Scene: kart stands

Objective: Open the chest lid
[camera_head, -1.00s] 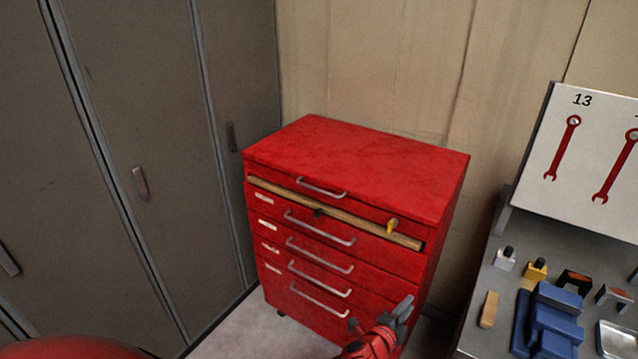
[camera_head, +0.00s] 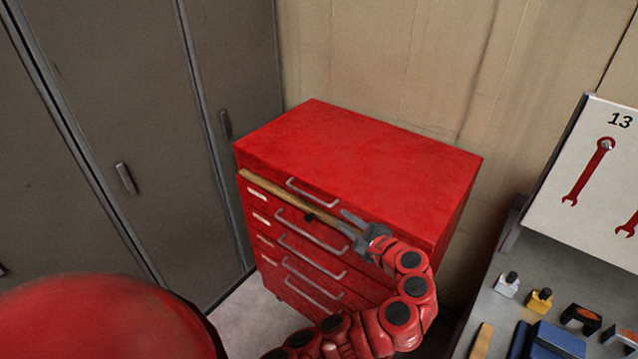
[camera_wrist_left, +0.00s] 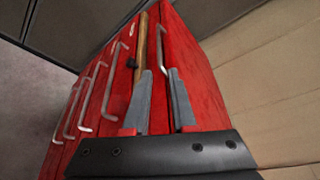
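The red chest (camera_head: 455,215) stands against the wall, with its flat red lid (camera_head: 360,150) down. The lid's grey bar handle (camera_head: 312,193) is on its front face and also shows in the wrist view (camera_wrist_left: 161,52). A wooden strip (camera_head: 270,193) runs along the front just under the lid; its right part is hidden behind my gripper. My left gripper (camera_head: 341,219) is in front of the chest, right of the lid handle. Its two fingers are apart, with nothing held between them. In the wrist view my left gripper (camera_wrist_left: 163,85) points towards the lid handle. My right gripper is not in view.
Several drawers with grey handles (camera_head: 315,227) lie below the lid. Grey lockers (camera_head: 100,120) stand at left. At right a workbench (camera_head: 510,310) holds small tools and a blue vise (camera_head: 555,341), below a white wrench board (camera_head: 590,180). Room above the lid is clear.

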